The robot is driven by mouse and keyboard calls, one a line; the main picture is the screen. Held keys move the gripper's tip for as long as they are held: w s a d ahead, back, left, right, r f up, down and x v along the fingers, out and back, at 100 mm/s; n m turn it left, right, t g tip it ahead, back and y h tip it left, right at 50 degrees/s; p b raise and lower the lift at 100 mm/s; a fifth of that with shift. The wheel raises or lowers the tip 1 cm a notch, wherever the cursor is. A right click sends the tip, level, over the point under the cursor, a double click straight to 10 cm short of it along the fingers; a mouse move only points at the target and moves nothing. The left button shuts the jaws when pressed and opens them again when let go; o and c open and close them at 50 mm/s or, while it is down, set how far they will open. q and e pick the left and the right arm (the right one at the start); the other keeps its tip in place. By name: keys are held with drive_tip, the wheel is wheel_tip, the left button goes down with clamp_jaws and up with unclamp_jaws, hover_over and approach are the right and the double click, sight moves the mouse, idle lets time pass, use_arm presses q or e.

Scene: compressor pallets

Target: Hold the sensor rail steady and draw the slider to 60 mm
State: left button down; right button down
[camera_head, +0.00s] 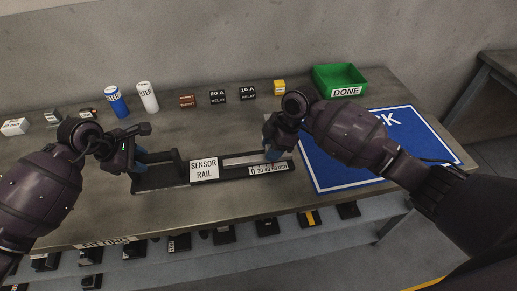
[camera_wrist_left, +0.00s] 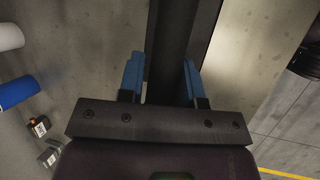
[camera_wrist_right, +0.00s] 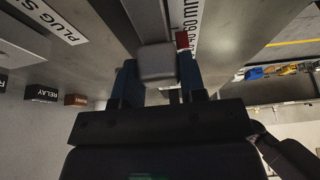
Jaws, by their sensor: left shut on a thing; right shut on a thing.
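The dark sensor rail (camera_head: 180,184) lies along the table with a white SENSOR RAIL label (camera_head: 204,168) and a white millimetre scale (camera_head: 268,169). My left gripper (camera_head: 137,158) is shut on the rail's left end; in the left wrist view its blue fingers (camera_wrist_left: 162,78) flank a dark bar (camera_wrist_left: 172,40). My right gripper (camera_head: 271,152) is shut on the pale grey slider (camera_wrist_right: 156,62), above the scale. In the right wrist view a red pointer (camera_wrist_right: 182,40) sits beside the scale (camera_wrist_right: 194,22). Its exact reading is unclear.
Behind the rail stand a blue filter (camera_head: 116,102), a white filter (camera_head: 147,97), relays (camera_head: 218,97) and a yellow block (camera_head: 279,88). A green DONE bin (camera_head: 345,92) stands at back right. A blue mat (camera_head: 325,178) lies right of the rail. Parts bins line the front below the table.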

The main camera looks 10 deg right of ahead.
drive_tip(key=shift+d+f, duration=0.1)
drive_tip(key=shift+d, duration=0.15)
drive_tip(key=c, duration=0.7)
unclamp_jaws()
drive_tip(key=v, duration=1.2)
drive_tip(key=shift+s, duration=0.1)
